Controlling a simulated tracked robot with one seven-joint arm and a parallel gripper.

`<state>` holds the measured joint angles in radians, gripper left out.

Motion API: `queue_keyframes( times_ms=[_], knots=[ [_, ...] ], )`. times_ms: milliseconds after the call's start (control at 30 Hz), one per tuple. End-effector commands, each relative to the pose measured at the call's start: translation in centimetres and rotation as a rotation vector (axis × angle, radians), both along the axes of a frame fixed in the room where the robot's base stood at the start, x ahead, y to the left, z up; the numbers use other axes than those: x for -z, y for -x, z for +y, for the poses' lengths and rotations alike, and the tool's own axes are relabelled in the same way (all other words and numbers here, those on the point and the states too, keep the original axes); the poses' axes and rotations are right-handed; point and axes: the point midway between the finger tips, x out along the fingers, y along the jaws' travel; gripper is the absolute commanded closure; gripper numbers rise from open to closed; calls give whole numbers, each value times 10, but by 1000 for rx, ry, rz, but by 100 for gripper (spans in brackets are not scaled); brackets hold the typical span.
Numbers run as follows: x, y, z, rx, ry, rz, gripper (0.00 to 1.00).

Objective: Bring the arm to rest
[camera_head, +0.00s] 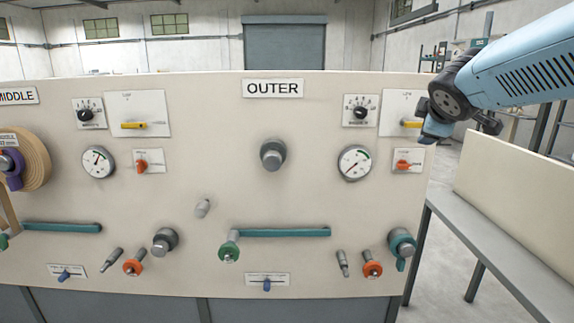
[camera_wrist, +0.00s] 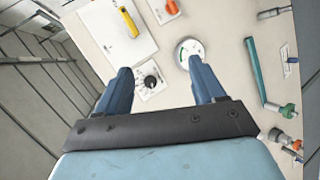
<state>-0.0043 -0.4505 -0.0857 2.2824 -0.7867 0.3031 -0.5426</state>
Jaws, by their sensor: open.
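My arm (camera_head: 520,70) is light blue and reaches in from the upper right in the head view. Its end, my gripper (camera_head: 432,130), is in front of the right edge of the cream panel (camera_head: 215,135), near the yellow lever at the top right. In the wrist view my gripper (camera_wrist: 160,80) shows two blue fingers spread apart with nothing between them. A dial knob (camera_wrist: 150,81) and a round gauge (camera_wrist: 188,53) on the panel show beyond the fingers. The fingers appear apart from the panel.
The panel carries an OUTER sign (camera_head: 273,88), a grey spindle (camera_head: 272,154), a teal bar (camera_head: 285,232), an orange knob (camera_head: 372,269) and a gauge (camera_head: 354,163). A tape roll (camera_head: 35,163) hangs at the left. A grey bench (camera_head: 480,240) with an upright board stands at the right.

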Motion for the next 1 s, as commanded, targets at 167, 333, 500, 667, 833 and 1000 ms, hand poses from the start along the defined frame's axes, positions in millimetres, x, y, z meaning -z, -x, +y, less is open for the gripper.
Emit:
queue_keyframes(
  times_ms=[167,333,500,667,833,1000],
  knots=[
    [44,74,15,271,-404,81,31],
    [87,141,46,506,-746,198,31],
    [114,186,74,658,-958,301,31],
    [123,202,86,714,-1030,344,31],
    [123,202,86,714,-1030,344,31],
    [123,202,86,714,-1030,344,31]
  ],
)
